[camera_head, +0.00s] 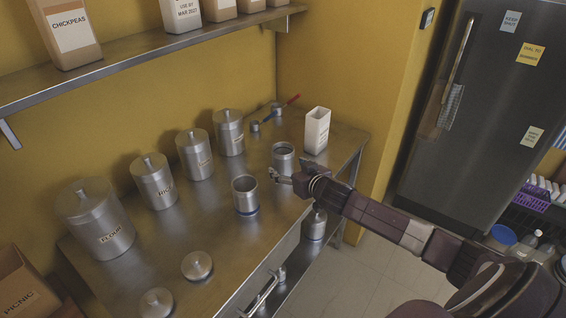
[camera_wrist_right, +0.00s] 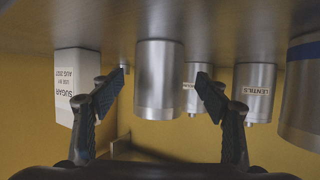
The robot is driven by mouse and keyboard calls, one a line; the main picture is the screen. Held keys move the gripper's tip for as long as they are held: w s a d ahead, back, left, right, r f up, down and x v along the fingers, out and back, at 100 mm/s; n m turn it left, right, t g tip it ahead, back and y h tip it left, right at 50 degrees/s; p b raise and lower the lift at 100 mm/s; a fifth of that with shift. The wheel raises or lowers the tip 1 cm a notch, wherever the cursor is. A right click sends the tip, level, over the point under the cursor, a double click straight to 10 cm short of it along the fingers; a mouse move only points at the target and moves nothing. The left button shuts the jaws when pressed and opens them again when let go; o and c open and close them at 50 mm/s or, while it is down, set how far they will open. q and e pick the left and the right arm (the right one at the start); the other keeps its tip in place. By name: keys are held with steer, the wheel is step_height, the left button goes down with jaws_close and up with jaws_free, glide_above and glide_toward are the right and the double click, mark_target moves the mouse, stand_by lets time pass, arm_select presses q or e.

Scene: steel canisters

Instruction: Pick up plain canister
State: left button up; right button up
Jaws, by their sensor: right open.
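The plain canister (camera_head: 284,158) is an open, lidless steel cylinder standing upright on the steel counter, with no band or label that I can see. In the right wrist view, which looks upside down, the plain canister (camera_wrist_right: 158,80) appears between my two finger pads, with a gap on each side. My right gripper (camera_head: 279,177) is open and empty, just in front of the plain canister. Its fingers (camera_wrist_right: 162,95) also show in the wrist view. A similar open canister with a blue band (camera_head: 245,197) stands to the left. My left gripper is not in view.
Lidded canisters, including flour (camera_head: 100,222) and rice (camera_head: 154,183), line the back of the counter (camera_head: 215,235). A white sugar box (camera_head: 316,131) stands right of the plain canister. Two loose lids (camera_head: 197,265) lie at the front left. A wall shelf (camera_head: 130,60) is above.

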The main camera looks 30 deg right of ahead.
mark_target(288, 165)
steer(key=x, duration=0.3)
steer(key=shift+w+d+r, duration=0.1)
steer(key=shift+w+r, duration=0.1)
steer(key=shift+w, duration=0.1)
steer(key=shift+w+f, duration=0.25)
steer(key=shift+w, duration=0.25)
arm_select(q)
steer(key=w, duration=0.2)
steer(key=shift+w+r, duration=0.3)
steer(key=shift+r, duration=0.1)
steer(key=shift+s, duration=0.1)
arm_select(e)
steer(key=c, duration=0.5)
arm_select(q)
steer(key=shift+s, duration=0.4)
arm_select(e)
steer(key=c, duration=0.9)
steer(key=shift+r, duration=0.15)
